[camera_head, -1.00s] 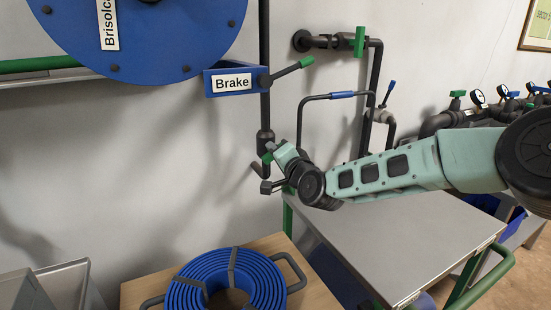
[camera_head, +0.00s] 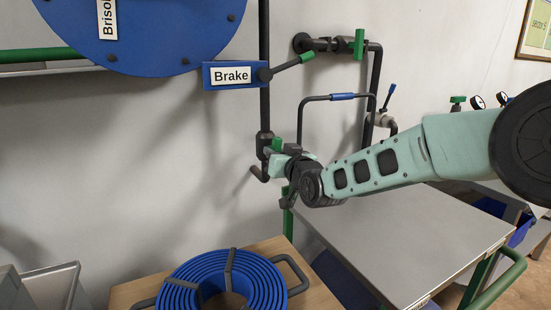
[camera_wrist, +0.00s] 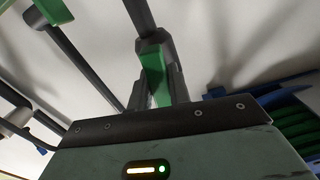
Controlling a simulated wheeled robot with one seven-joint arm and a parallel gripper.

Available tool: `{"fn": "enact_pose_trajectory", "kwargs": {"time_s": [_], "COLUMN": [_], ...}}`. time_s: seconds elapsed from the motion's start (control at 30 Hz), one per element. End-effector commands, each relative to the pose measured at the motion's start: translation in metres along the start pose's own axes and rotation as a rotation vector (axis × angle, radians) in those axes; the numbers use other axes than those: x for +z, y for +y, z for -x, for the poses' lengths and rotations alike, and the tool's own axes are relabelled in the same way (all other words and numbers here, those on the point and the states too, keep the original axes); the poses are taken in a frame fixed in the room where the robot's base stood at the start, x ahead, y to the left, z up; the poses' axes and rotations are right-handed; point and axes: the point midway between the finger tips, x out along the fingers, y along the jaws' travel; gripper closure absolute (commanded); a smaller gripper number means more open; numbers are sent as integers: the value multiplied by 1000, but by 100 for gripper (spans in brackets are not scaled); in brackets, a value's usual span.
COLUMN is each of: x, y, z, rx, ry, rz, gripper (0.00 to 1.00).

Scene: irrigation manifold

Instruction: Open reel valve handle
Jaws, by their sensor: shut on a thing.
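The reel valve (camera_head: 264,143) sits low on the dark vertical pipe right of the blue reel. Its green handle (camera_head: 277,145) shows beside the valve body, partly hidden by my gripper. In the wrist view the green handle (camera_wrist: 154,72) stands between my two dark fingers, below the grey valve body. My gripper (camera_head: 273,162) is at the valve and shut on the green handle; the wrist view shows the fingers (camera_wrist: 159,88) on both sides of it.
The blue brake box (camera_head: 220,75) with its green-tipped lever (camera_head: 290,66) is above. A bent pipe with a green handle (camera_head: 359,43) is at upper right. A grey-topped cart (camera_head: 400,225) stands below my arm. A blue hose coil (camera_head: 190,275) lies in front.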

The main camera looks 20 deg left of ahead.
Motion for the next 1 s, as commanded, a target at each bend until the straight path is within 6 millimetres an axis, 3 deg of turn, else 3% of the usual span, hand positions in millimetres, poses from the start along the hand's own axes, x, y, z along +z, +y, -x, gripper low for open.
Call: {"fn": "enact_pose_trajectory", "kwargs": {"time_s": [0.4,0.97,1.0], "x": [1,0,0], "y": [1,1,1], "z": [0,0,0], "rx": [1,1,1], "ry": [0,-1,-1], "rz": [194,224,224], "gripper": [100,100,72]}}
